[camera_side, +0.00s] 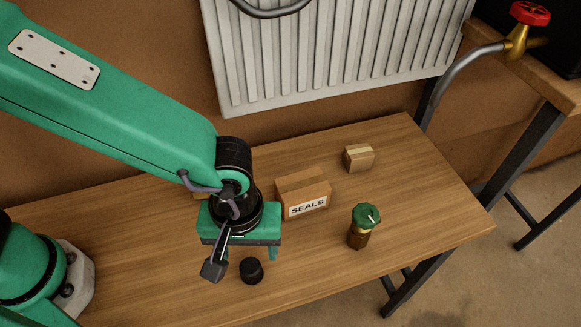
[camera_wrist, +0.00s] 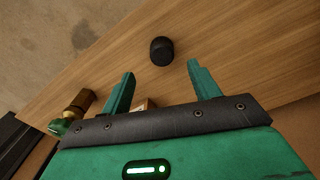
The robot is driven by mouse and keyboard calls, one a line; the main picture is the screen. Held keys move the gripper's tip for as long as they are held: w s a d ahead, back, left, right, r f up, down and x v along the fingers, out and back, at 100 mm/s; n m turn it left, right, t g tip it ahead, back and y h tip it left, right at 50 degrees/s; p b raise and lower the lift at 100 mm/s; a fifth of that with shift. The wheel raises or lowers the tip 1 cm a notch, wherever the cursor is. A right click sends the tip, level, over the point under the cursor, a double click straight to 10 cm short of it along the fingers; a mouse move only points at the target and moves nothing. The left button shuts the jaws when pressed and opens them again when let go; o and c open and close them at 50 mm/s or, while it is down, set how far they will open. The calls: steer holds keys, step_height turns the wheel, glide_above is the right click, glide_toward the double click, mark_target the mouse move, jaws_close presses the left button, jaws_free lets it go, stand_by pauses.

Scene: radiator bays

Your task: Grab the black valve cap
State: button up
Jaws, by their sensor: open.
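The black valve cap (camera_side: 251,270) is a small dark cylinder on the wooden bench, near its front edge. In the wrist view the cap (camera_wrist: 162,51) lies beyond the fingertips, roughly in line with the gap between them and touching neither. My gripper (camera_wrist: 159,75) has two green fingers spread wide apart with nothing between them. In the side view my gripper (camera_side: 248,254) is just behind the cap, and part of one finger is hidden by the wrist.
A cardboard box marked SEALS (camera_side: 304,197) stands right of my gripper. A brass valve with a green knob (camera_side: 363,225) stands farther right. A smaller box (camera_side: 359,158) is behind. A white radiator (camera_side: 330,50) hangs on the wall. The bench (camera_side: 320,265) right of the cap is clear.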

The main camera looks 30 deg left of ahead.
mark_target(250, 264)
steer(key=shift+w+a+f, duration=0.1)
steer(key=shift+f, duration=1.8)
steer(key=shift+a+f, duration=0.1)
steer(key=shift+f, duration=1.8)
steer(key=c, duration=1)
